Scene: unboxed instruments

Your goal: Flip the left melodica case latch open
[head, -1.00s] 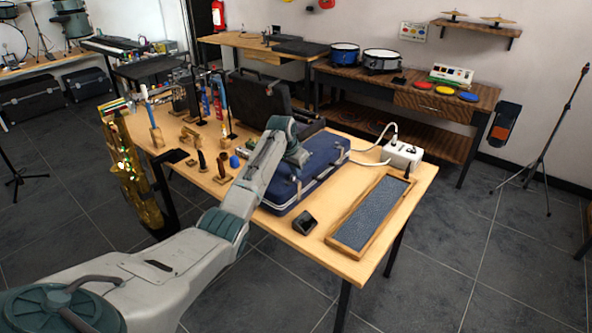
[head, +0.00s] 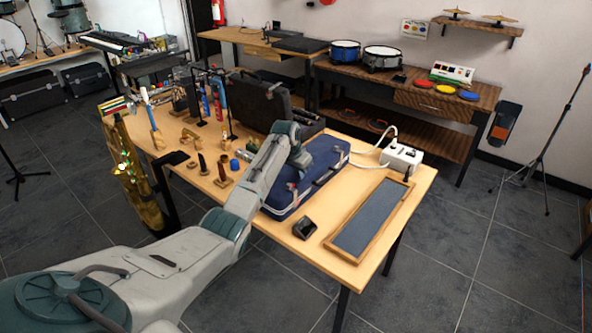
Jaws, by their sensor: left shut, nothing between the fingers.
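The blue melodica case (head: 325,165) lies closed on the wooden table, with a pale trim band along its front edge. A small latch (head: 292,188) shows on its front side, toward the left end; whether it is flipped open is too small to tell. My left arm reaches over the table from the left, and my left gripper (head: 303,163) is over the left part of the case. It is shut and empty. Its fingertips are small and hard to see, so I cannot tell whether they touch the case. My right gripper is not in view.
A black case (head: 262,100) stands open behind the blue one. A white power box (head: 401,157) with cables and a wood-framed tray (head: 335,241) are to the right. A small black object (head: 304,228) lies in front. Several small stands and bottles fill the table's left.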

